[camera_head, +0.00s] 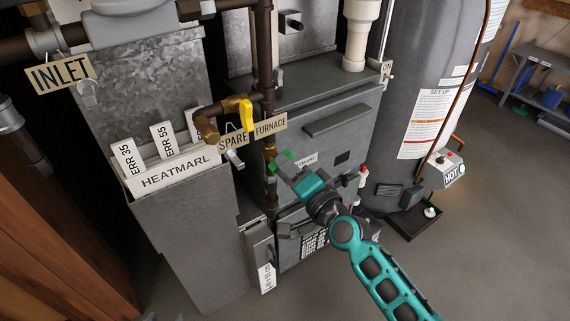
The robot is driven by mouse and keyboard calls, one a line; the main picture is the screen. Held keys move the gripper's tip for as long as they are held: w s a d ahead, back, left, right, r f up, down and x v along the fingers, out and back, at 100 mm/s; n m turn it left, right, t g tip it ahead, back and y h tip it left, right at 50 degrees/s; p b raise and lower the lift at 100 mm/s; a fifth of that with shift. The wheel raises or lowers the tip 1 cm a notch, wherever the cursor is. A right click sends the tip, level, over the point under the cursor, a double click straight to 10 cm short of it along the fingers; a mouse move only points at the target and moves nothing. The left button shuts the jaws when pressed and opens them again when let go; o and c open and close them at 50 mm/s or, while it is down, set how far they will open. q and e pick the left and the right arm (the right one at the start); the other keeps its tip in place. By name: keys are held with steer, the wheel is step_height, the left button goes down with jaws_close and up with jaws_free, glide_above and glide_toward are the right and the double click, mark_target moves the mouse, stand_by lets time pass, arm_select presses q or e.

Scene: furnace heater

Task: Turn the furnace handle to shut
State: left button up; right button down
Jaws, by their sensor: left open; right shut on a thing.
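The FURNACE tag (271,125) hangs at the vertical copper pipe, with a brass fitting (269,146) just below it. A SPARE tag (233,141) hangs to its left, beneath a brass valve with a yellow handle (246,115) that points up and down. My teal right gripper (281,163) reaches in from the lower right, its green fingertips beside the pipe just below the brass fitting. It is shut on what appears to be the furnace handle, which the fingers hide, so its angle cannot be told. My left gripper is not in view.
A galvanized duct with a HEATMARL box (172,168) of cards stands at the left. The grey furnace cabinet (325,120) is behind my gripper. A water heater (425,90) stands at the right. Open floor (490,210) lies right of my arm.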

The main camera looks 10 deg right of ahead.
steer(key=shift+m, duration=0.3)
